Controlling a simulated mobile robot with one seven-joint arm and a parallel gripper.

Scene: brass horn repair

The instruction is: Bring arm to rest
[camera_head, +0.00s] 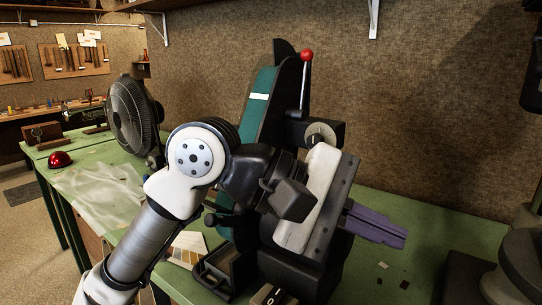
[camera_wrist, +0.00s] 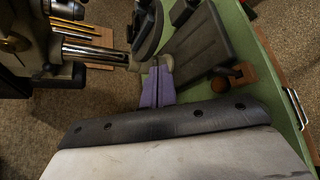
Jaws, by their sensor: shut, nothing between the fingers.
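My gripper (camera_head: 403,239) is in front of me in the head view, with its purple fingers pointing right and slightly down over the green workbench. Its white hand body and black bolted plate show behind the fingers. In the wrist view the purple fingers (camera_wrist: 157,70) lie side by side, closed, with nothing held between them. My arm comes up from the lower left and bends at a white joint. How high the fingers are above the bench is hard to tell.
A belt machine with a green belt (camera_head: 258,115) and red-knobbed lever (camera_head: 306,56) stands close behind my arm. A black fan (camera_head: 133,112) and red dome (camera_head: 60,159) sit left. A round grey machine part (camera_head: 525,262) stands right. A dark slab (camera_wrist: 200,48) lies beyond my fingers.

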